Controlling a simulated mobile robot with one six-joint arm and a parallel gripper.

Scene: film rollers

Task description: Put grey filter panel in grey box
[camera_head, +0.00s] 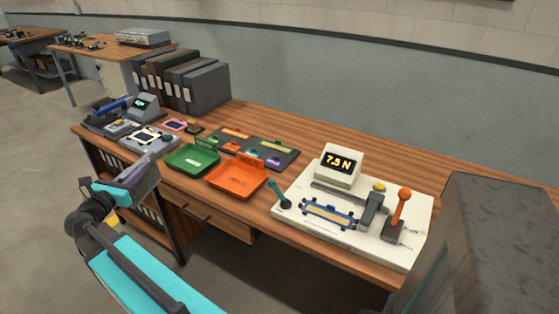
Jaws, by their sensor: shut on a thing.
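My gripper (140,178) is at the left, over the left front edge of the wooden workbench. It is shut on a small grey piece (133,171), which looks like the grey filter panel; my gripper hides part of it. The piece is held above the floor side of the bench front, apart from the trays. A large dark grey block with a speckled top (500,215) stands at the right front; I cannot tell if it is the grey box or where that box's opening is.
A green tray (190,172) and an orange tray (236,193) sit on the bench (300,130). A white tester reading 7.5 N (341,160) with an orange-knobbed lever stands right. Grey binders (204,82) stand at the back. The bench's back right is clear.

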